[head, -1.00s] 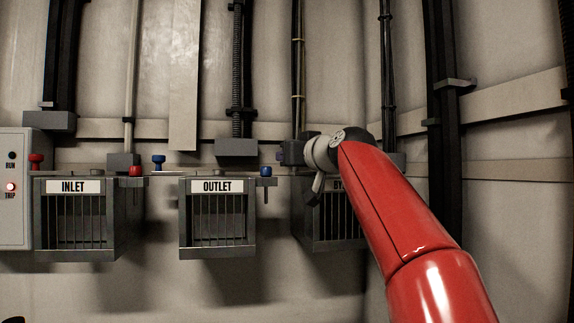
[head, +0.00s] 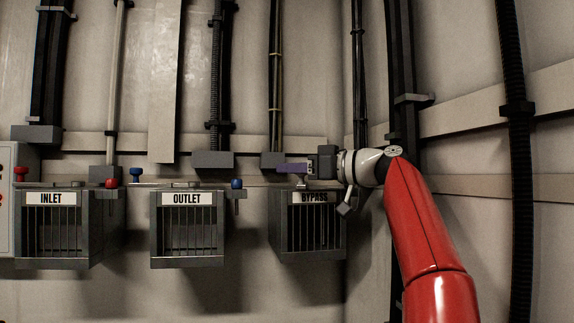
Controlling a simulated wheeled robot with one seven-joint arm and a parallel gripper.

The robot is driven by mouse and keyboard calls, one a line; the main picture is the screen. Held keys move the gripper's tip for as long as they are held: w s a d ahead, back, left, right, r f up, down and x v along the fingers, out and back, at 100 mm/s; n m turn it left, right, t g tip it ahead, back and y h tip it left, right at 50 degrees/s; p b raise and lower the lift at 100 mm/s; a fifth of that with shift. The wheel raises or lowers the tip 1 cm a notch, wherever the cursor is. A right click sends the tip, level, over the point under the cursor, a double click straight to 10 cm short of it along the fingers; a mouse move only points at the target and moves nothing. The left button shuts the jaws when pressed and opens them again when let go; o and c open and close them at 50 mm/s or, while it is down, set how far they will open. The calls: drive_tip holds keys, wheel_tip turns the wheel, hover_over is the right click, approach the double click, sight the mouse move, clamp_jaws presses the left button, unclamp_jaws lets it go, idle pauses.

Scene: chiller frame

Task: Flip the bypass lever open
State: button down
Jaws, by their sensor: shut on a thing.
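The bypass lever (head: 291,168) is a purple bar lying about level above the front of the box labelled BYPASS (head: 308,225). A short light post stands under it, and its right end is hidden at the fingers. My gripper (head: 311,167) reaches in from the right, above the box's right half, and is shut on the lever. Its dark hand lies level, with the light grey wrist and red arm to the right. The fingertips are too small to see in detail.
The OUTLET box (head: 187,228) and INLET box (head: 52,230) stand to the left, with blue knobs (head: 237,184) and red knobs (head: 108,182) at their tops. Vertical pipes and cable runs rise behind. A ribbed dark conduit (head: 516,150) stands at the right.

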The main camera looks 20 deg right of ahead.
idle(0.3)
drive_tip(key=c, duration=1.1)
unclamp_jaws()
drive_tip(key=shift+c, duration=0.2)
